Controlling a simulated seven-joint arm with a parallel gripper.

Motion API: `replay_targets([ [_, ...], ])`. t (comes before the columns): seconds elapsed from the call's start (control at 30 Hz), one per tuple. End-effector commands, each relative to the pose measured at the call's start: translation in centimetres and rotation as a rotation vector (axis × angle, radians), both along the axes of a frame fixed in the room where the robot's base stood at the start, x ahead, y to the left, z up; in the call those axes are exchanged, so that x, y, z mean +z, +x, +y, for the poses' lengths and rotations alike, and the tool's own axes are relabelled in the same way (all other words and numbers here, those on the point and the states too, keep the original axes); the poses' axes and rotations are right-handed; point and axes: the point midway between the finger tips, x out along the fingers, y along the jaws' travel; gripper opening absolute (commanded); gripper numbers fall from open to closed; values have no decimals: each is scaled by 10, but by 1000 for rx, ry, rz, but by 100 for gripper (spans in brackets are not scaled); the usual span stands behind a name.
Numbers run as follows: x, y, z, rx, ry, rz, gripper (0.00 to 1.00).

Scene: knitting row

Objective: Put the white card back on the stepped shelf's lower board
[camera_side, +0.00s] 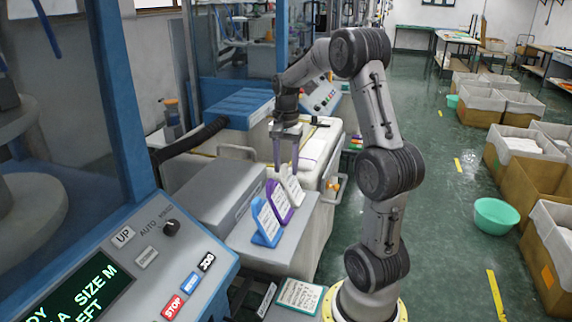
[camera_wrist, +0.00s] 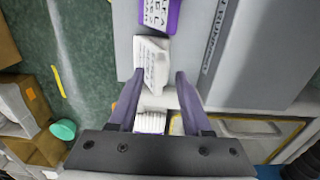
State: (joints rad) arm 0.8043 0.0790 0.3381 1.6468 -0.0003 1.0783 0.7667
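The white card (camera_side: 292,188) stands leaning on the stepped shelf's lower board (camera_side: 283,242), at the far end of a row, beside a purple card (camera_side: 279,204) and a blue card (camera_side: 266,222). My gripper (camera_side: 286,167) is open and points down at the top of the white card. In the wrist view, the white card (camera_wrist: 152,62) lies just ahead of and between my fingertips (camera_wrist: 159,75), with the purple card (camera_wrist: 173,16) beyond it. Gaps show around the card, so I see no grip; contact is hard to tell.
The shelf's higher grey step (camera_side: 215,195) rises behind the cards. A control panel (camera_side: 150,265) stands at the front left. A green-edged booklet (camera_side: 299,296) lies near my base. Open floor with cardboard boxes (camera_side: 545,240) and a green basin (camera_side: 497,215) is to the right.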

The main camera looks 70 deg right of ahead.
Motion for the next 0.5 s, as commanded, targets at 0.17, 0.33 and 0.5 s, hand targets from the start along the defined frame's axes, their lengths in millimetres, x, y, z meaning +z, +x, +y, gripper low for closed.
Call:
replay_targets([
  [0.17, 1, 0, 0, 0, -1, -1, 49],
  [0.33, 18, 1, -1, 0, -4, -4, 49],
  [0.5, 51, 1, -1, 0, -5, -5, 49],
])
